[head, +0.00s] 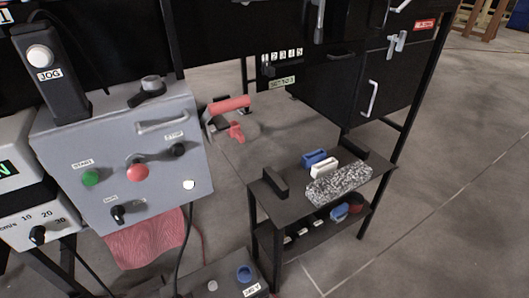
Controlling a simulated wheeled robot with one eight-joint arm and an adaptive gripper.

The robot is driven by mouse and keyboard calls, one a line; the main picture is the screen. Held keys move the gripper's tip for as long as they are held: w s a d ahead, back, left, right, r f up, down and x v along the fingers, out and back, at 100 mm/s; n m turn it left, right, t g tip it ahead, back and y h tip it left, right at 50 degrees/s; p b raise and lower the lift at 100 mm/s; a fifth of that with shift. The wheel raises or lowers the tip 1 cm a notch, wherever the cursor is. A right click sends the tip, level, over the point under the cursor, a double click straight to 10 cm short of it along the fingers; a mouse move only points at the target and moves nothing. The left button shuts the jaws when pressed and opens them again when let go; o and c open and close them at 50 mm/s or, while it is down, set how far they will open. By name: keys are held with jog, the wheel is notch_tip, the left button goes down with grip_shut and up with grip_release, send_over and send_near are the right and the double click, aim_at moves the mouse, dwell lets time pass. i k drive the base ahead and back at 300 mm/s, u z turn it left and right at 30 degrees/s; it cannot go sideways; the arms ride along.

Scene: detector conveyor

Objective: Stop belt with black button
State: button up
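The black button (178,150) sits at the upper right of the grey sloped control box (70,132), just below a label that reads STOP. The same face has a green button (91,178) under a START label, a larger red button (137,173) in the middle, a black knob (117,213) at the lower left and a small white lamp or button (189,184) at the lower right. Nothing covers the black button. My gripper is not in view.
A dark two-level stand (262,194) holds small blocks and a speckled piece (338,184). A red cloth (150,245) hangs below the box.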

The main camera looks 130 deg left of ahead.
aim_at(177, 150)
jog(key=u, duration=5.15)
